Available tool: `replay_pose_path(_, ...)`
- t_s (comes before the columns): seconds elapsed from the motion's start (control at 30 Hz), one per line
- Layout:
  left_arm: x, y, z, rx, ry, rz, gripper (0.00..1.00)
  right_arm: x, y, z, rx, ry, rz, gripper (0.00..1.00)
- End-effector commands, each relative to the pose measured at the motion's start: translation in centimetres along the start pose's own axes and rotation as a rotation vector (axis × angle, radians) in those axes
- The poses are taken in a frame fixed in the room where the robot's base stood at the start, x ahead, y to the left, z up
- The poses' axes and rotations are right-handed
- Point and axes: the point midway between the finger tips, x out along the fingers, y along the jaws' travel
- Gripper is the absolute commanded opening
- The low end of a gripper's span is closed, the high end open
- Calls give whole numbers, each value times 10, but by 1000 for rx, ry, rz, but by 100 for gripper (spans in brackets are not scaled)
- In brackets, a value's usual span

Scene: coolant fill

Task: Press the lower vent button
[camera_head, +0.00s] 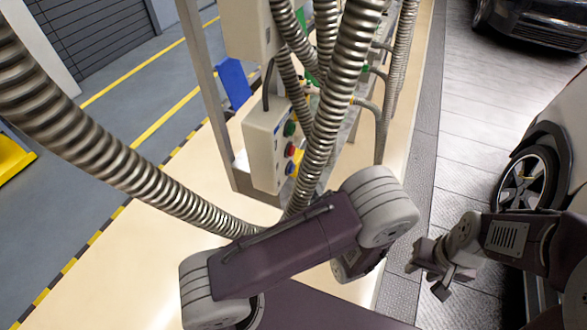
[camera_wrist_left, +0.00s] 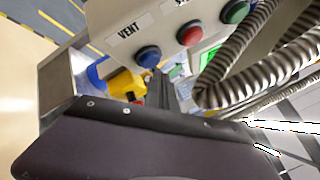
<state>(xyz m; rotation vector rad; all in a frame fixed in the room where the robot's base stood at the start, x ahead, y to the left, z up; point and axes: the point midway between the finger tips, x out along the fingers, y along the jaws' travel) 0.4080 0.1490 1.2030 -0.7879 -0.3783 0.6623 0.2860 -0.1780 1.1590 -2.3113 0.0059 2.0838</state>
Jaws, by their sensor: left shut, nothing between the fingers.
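The pale control box (camera_head: 263,150) has a column of green, red and blue buttons in the head view. The blue button (camera_head: 291,168) is lowest. In the left wrist view the blue button (camera_wrist_left: 149,56) sits by the word VENT, with the red button (camera_wrist_left: 191,33) and green button (camera_wrist_left: 235,11) to its right. My left gripper (camera_wrist_left: 165,88) shows as dark, closed fingers just below the blue button in that view. A gap appears between them, but the depth is unclear. In the head view my left arm hides it. My right gripper (camera_head: 427,282) is open and empty.
Several ribbed metal hoses (camera_head: 335,100) hang beside the box, and a thick one (camera_head: 130,170) crosses at left. A metal post (camera_head: 205,90) stands left of the box. A car wheel (camera_head: 525,180) is at right, near my right arm.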

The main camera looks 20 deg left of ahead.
Motion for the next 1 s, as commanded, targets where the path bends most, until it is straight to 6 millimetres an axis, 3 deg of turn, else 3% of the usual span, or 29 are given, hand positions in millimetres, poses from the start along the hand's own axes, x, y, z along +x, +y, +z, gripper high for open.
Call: replay_pose_path(1.0,6,4,5,0,0,0,0,2,0,0,0,0,0,36)
